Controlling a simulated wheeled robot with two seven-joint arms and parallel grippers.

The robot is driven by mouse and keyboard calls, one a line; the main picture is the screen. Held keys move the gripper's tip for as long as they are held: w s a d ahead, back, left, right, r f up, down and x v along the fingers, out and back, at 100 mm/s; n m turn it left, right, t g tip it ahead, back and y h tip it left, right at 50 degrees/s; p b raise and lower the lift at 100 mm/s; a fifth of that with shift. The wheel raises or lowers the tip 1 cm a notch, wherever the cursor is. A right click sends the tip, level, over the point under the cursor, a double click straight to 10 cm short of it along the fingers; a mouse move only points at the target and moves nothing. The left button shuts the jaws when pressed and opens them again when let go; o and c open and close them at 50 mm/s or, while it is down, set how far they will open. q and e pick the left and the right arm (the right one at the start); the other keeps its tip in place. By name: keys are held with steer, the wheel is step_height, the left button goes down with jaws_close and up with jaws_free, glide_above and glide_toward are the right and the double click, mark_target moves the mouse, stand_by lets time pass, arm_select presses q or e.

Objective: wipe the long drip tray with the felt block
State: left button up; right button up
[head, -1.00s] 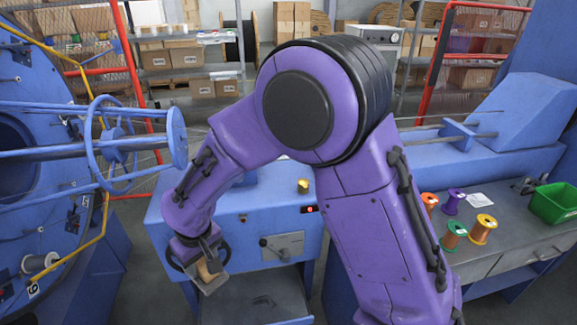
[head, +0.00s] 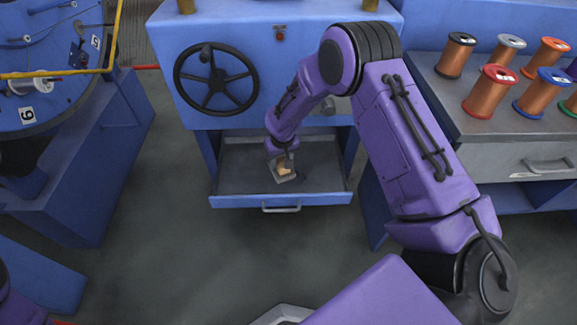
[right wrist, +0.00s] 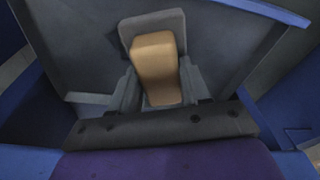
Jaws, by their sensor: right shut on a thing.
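The long drip tray (head: 235,180) is a grey, shallow pan with a blue front and a handle. It is pulled out below the blue machine cabinet. My right gripper (head: 284,162) is inside the tray's outline, shut on the felt block (head: 285,170), a tan grip on a grey pad. In the right wrist view the fingers (right wrist: 156,90) clasp both sides of the tan grip (right wrist: 155,65), and the grey pad (right wrist: 140,22) shows beyond it. The pad looks low at the tray floor, but contact is unclear. A dark patch (head: 301,179) shows beside it. My left gripper is out of view.
A black handwheel (head: 216,79) is on the cabinet above the tray. A bench at right carries several wire spools (head: 490,92) and has a drawer (head: 525,160). A blue machine with a wheel (head: 60,60) stands at left. The floor before the tray is clear.

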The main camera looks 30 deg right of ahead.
steer(key=d+f, duration=0.1)
steer(key=w+d+f+b, duration=0.1)
steer(key=f, duration=0.1)
steer(key=w+d+f, duration=0.1)
steer(key=shift+f, duration=0.2)
arm_select(q)
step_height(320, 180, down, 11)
steer(key=b, duration=0.7)
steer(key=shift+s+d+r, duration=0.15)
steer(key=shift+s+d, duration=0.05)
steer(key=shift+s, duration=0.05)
arm_select(e)
steer(key=d+f, duration=0.1)
steer(key=w+d+f, duration=0.1)
steer(key=f, duration=0.1)
steer(key=w+d+f, duration=0.1)
steer(key=shift+w+f, duration=0.2)
steer(key=shift+f, duration=0.2)
arm_select(q)
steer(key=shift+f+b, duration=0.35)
steer(key=shift+b, duration=0.25)
arm_select(e)
steer(key=shift+f, duration=1)
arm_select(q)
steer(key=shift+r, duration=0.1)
